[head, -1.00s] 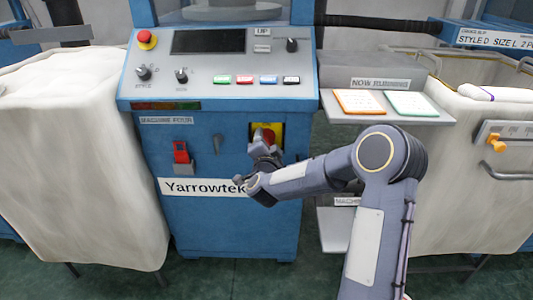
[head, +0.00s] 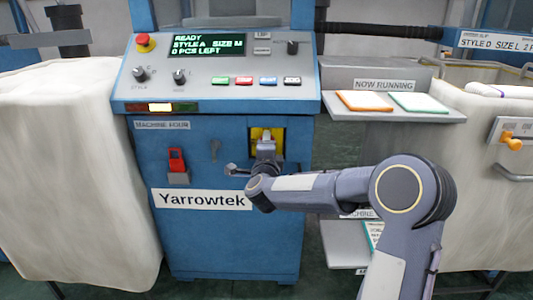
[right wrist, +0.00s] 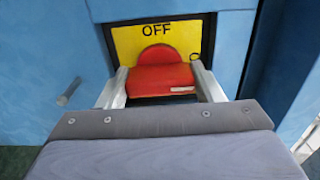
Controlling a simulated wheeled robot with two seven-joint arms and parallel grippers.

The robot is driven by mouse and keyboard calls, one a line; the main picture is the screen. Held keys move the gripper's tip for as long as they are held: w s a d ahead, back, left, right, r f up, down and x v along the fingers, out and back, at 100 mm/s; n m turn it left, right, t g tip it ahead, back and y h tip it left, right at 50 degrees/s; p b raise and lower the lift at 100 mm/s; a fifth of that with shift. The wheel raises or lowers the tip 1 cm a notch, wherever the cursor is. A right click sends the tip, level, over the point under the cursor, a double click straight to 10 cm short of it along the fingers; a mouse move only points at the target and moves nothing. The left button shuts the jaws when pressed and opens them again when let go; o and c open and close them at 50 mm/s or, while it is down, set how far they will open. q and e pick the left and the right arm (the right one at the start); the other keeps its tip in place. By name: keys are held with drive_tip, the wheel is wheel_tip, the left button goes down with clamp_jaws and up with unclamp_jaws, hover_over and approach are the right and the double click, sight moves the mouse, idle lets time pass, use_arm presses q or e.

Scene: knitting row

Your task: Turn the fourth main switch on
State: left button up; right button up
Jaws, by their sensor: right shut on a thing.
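The main switch of the machine labelled MACHINE FOUR is a red handle (right wrist: 160,82) on a yellow plate (right wrist: 188,36) that reads OFF above the handle. My right gripper (right wrist: 161,76) is shut on the red handle, one metal finger on each side. In the head view my right gripper (head: 265,146) is at the yellow plate (head: 278,138) on the blue front and mostly hides the handle. The display (head: 208,46) is lit and reads READY, STYLE A, SIZE M, 0 PCS LEFT. My left gripper is not in view.
A red lever-like part (head: 177,160) and a small grey handle (head: 215,149) sit left of the switch. The sloped panel (head: 225,75) with buttons overhangs above. A cream fabric bin (head: 75,170) stands left. A shelf (head: 345,107) with orange and green cards stands right.

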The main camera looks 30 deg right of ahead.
idle(0.4)
drive_tip(key=o, duration=0.7)
drive_tip(key=shift+d, duration=0.1)
drive_tip(key=p+v, duration=0.1)
drive_tip(key=v, duration=0.7)
drive_tip(key=shift+w, duration=0.1)
